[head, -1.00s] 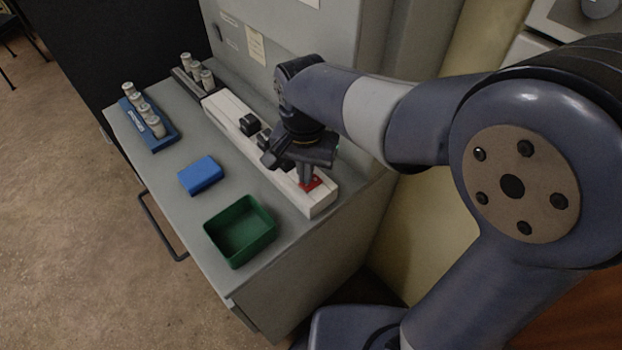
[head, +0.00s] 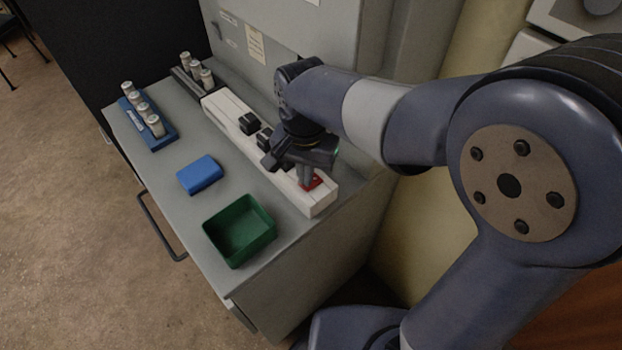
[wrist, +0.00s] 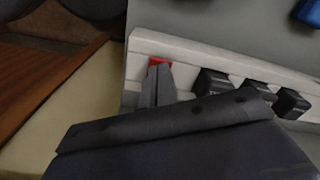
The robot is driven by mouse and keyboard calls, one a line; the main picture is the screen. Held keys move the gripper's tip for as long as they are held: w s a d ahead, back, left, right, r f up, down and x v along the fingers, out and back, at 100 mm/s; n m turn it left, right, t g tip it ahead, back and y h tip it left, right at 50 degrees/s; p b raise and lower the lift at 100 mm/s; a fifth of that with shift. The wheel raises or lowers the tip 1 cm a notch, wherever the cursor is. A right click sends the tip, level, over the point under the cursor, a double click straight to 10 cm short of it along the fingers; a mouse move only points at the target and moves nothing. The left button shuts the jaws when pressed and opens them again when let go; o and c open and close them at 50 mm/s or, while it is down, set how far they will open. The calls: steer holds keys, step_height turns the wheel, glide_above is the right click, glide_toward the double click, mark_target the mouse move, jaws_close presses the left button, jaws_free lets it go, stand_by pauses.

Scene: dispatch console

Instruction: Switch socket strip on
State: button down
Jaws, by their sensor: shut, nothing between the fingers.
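The white socket strip (head: 228,113) lies along the back of the grey console top, with black plugs (head: 250,123) in it. Its red switch (head: 317,182) is at the near right end. My gripper (head: 307,180) points down at the switch with its fingers together and empty. In the wrist view the shut fingertips (wrist: 158,75) are at the red switch (wrist: 159,61) and cover part of it. They look to be touching or just over it; I cannot tell which. The switch's position is hidden. The strip (wrist: 200,53) also shows there, with several black plugs (wrist: 212,82).
A green open bin (head: 240,232) stands at the front edge. A blue block (head: 200,175) lies left of it. A blue rack (head: 150,124) and a dark rack (head: 184,82) hold grey-white cylinders. The grey cabinet (head: 290,35) rises behind the strip.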

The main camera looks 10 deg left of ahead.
steer(key=shift+f+b, duration=0.3)
steer(key=shift+f, duration=0.2)
step_height(320, 180, up, 7)
steer(key=p, duration=0.6)
steer(key=shift+r, duration=0.15)
steer(key=shift+f, duration=0.25)
step_height(320, 180, down, 7)
steer(key=b, duration=0.6)
steer(key=shift+r, duration=0.3)
